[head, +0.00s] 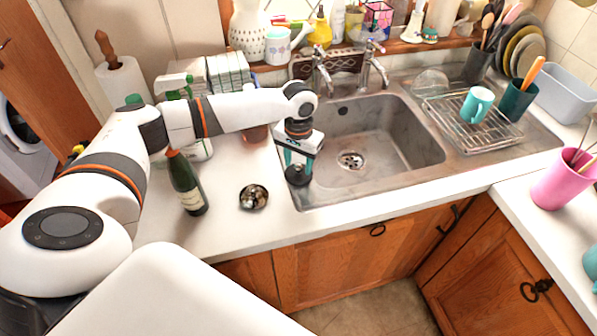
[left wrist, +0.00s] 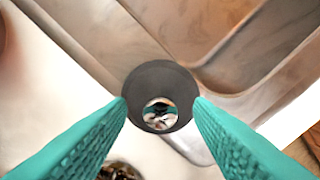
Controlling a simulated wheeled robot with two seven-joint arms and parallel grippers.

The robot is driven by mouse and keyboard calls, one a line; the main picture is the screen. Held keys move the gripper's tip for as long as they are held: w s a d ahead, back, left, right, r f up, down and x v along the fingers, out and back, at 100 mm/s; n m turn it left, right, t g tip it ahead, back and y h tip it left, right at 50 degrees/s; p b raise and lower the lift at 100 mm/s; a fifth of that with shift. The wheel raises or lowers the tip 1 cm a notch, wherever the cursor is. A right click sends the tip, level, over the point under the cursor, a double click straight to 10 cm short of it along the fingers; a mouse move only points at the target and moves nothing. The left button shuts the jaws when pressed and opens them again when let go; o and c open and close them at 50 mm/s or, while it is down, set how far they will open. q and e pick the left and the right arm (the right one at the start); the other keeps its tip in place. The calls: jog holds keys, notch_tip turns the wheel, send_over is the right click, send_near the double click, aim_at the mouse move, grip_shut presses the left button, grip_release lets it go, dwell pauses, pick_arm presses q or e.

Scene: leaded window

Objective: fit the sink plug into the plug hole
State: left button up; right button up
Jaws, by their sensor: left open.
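The sink plug (head: 298,178) is a dark round disc on the sink's left rim, near the worktop. In the left wrist view the plug (left wrist: 142,82) has a shiny metal centre and sits between my fingertips. My left gripper (head: 297,166) is open, pointing down right over the plug, with teal fingers on either side of it. In the left wrist view the left gripper (left wrist: 161,103) has its fingertips at the plug's edges; I cannot tell whether they touch. The plug hole (head: 351,160) is a metal drain in the basin floor, right of the plug, uncovered. My right gripper is not in view.
The sink basin (head: 400,135) is empty, with taps (head: 372,65) behind it. A green bottle (head: 186,185) and a small dish (head: 254,190) stand on the worktop to the left. A drying rack (head: 470,125) with a teal mug stands right of the basin.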

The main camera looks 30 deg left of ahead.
pick_arm(q)
grip_shut()
jog(key=shift+r, duration=0.1)
